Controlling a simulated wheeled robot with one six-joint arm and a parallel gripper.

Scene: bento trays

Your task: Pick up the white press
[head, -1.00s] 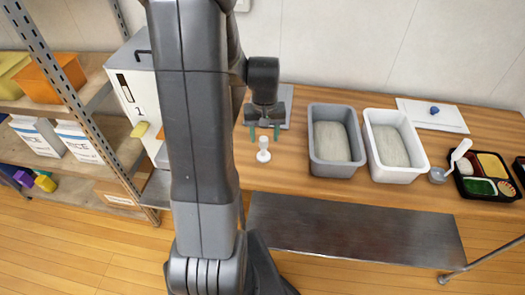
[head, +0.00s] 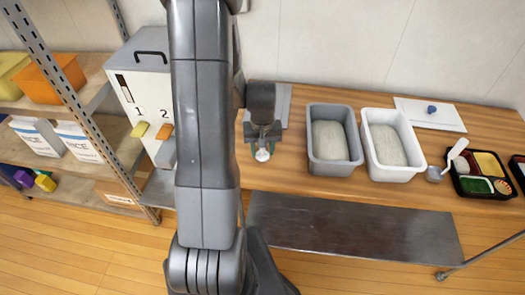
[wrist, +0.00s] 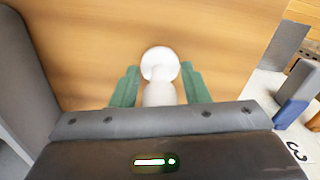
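The white press (head: 262,155) stands on the wooden table, left of the grey tub. In the wrist view the white press (wrist: 160,70) shows its round end and a narrower stem between the green fingers. My gripper (head: 262,146) is over it, and its two fingers sit on either side of the press. In the wrist view my gripper (wrist: 160,88) is open, with a gap between each finger and the press. Part of the press is hidden by the gripper body in the head view.
A grey tub (head: 312,160) and a white tub (head: 375,165) hold a pale filling to the right. A ladle (head: 434,174) and a bento tray (head: 463,190) are farther right. A numbered dispenser box (head: 140,75) stands at the left. A white board (head: 445,122) lies at the back.

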